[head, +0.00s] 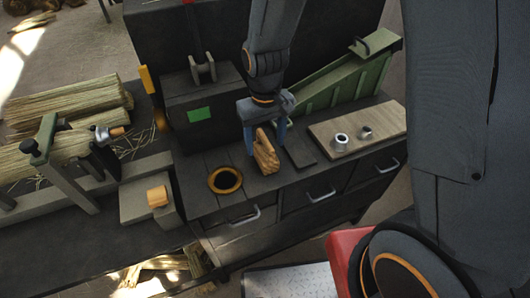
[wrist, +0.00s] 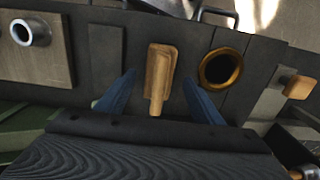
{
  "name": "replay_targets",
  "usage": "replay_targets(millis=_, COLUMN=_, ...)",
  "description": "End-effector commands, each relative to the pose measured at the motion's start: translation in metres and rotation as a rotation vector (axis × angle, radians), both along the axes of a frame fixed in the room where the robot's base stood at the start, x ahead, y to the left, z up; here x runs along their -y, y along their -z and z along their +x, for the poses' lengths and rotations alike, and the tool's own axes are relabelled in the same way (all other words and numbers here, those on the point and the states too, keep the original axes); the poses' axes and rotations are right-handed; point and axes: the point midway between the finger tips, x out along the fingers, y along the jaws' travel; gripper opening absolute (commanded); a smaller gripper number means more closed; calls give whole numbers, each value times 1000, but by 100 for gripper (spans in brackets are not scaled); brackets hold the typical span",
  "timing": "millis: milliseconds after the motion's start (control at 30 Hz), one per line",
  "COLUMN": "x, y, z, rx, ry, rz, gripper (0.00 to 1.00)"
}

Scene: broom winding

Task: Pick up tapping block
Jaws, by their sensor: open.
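The tapping block (head: 265,153) is a light wooden block with a narrower handle, on the dark bench top below my arm. In the wrist view the block (wrist: 160,72) lies between my two blue fingers, its narrow end pointing toward the gripper. My gripper (head: 265,140) is open around the block. In the wrist view a gap shows between each finger of my gripper (wrist: 158,92) and the wood. I cannot tell how far the fingertips are above the bench.
A brass-rimmed hole (head: 225,180) is left of the block. A wooden board (head: 375,130) with two metal rings is at right. A green sloped trough (head: 345,75) stands behind. Straw bundles (head: 65,105) and a clamp frame are at far left. Drawers with handles (head: 240,217) face the front.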

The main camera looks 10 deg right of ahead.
Motion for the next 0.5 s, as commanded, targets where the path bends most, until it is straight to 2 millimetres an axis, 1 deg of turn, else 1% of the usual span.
replay_targets(millis=200, x=1, y=24, z=2, rx=-3, ry=2, rz=-1, gripper=61)
replay_targets(millis=267, x=1, y=29, z=3, rx=-2, ry=3, rz=-1, gripper=61)
replay_targets(millis=500, x=1, y=35, z=4, rx=0, ry=4, rz=0, gripper=61)
